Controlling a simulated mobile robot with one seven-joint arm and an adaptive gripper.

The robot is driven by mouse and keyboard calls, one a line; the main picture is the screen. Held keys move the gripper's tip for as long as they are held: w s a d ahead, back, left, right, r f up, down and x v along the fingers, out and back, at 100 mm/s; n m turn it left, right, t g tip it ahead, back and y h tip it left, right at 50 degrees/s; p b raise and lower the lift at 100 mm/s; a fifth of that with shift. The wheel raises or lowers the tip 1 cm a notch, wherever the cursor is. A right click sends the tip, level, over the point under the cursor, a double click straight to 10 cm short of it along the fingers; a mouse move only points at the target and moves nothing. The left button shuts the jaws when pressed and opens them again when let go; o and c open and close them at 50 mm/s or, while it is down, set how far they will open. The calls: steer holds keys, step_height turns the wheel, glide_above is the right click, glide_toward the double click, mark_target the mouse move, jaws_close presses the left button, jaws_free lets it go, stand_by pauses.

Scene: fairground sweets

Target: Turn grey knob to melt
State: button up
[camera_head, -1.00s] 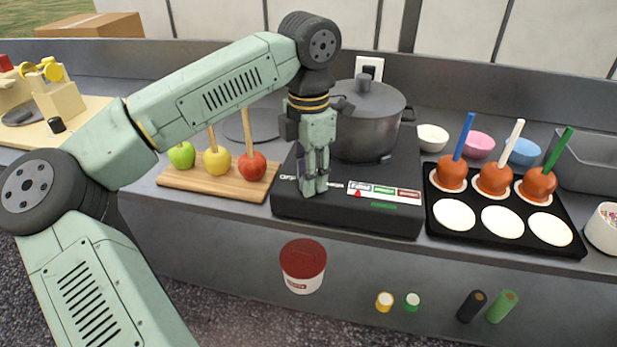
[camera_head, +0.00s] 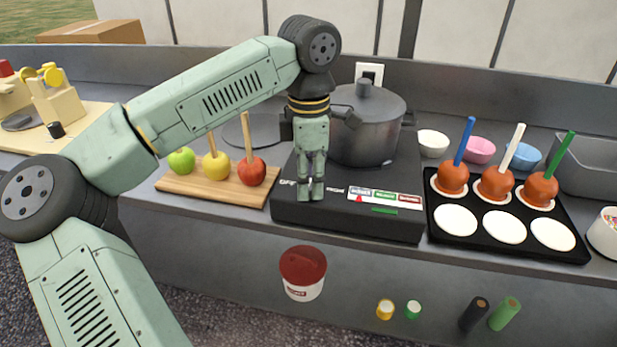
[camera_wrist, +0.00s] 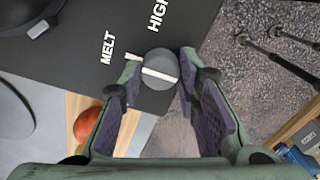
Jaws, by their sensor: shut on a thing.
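The grey knob (camera_wrist: 160,72) is round with a white bar across its face, and shows between my fingertips in the wrist view. The bar's left end lies on the MELT side, a little below a small white tick; I cannot tell its exact setting. The MELT (camera_wrist: 108,47) and HIGH (camera_wrist: 157,14) labels are printed on the black cooker top, which also shows in the head view (camera_head: 290,212). My gripper (camera_head: 311,196) points down at the cooker's front and is shut on the knob, hiding it in the head view. It also shows in the wrist view (camera_wrist: 152,80).
A dark lidded pot (camera_head: 366,130) stands on the cooker close behind my gripper. An indicator panel (camera_head: 386,197) with a red mark is to the right. A wooden board (camera_head: 200,189) with apples lies left, and a black tray (camera_head: 560,250) with coated apples right.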

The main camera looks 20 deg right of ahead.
steer(key=o, duration=1.2)
steer(key=shift+r, duration=0.15)
step_height(320, 180, up, 12)
steer(key=shift+f, duration=0.1)
